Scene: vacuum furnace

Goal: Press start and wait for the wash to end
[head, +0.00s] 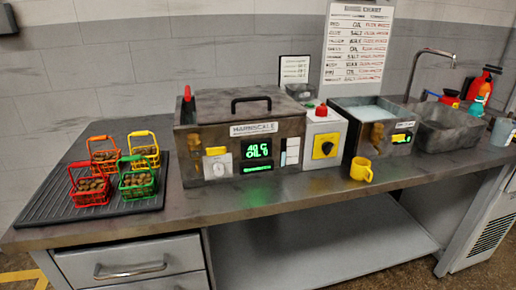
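A grey metal washer (247,158) marked "HARNSCALE" stands at the middle of the bench. Its lid (222,104) with a black handle (251,101) lies shut over it. A green display (257,150) is lit on its front, with characters too small to read surely. Left of the display is a white panel with a knob (218,163); right of it is a small light panel (289,151). Which control is start I cannot tell. My gripper is out of view.
Several wire baskets of brown pieces, including a red basket (90,187), stand on a black ribbed mat (52,203) at left. A second open tank (374,115) of pale liquid, a yellow mug (361,170) and a sink (444,125) are at right. The front bench edge is mostly clear.

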